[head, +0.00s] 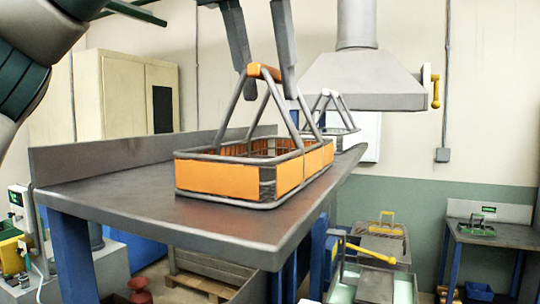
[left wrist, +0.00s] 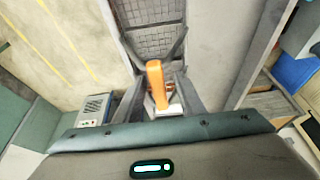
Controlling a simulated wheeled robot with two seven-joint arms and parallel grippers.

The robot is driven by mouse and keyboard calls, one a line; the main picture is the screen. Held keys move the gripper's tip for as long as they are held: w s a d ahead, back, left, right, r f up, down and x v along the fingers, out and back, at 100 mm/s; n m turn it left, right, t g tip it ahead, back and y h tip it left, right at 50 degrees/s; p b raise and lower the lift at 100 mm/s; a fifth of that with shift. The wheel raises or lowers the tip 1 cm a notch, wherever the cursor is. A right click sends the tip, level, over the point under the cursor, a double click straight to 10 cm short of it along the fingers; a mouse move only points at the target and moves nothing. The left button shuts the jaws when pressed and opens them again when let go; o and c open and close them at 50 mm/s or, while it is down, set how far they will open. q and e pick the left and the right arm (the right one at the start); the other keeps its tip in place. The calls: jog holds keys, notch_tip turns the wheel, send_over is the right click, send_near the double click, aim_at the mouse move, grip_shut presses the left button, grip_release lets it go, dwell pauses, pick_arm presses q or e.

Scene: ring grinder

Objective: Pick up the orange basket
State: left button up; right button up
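The orange basket (head: 215,178) stands upright on the grey metal worktable (head: 125,195). It has orange side panels, a grey wire frame and a raised handle with an orange grip (head: 264,72). My left gripper (head: 266,80) points down from above, its two fingers apart on either side of the grip. In the left wrist view the grip (left wrist: 156,85) lies between the open fingers (left wrist: 160,95), with gaps visible beside it. My right gripper is in neither view.
A raised back edge (head: 110,155) runs along the table's far left side. A grey extraction hood (head: 360,80) hangs behind. The table's front left is clear.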

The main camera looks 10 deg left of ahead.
pick_arm(q)
jog(key=shift+w+p+x, duration=0.25)
jog(key=shift+p+x, duration=0.1)
jog(key=shift+x, duration=1.7)
jog(key=shift+d+r, duration=0.1)
jog(key=shift+d, duration=0.05)
jog(key=shift+s, duration=0.1)
grip_shut()
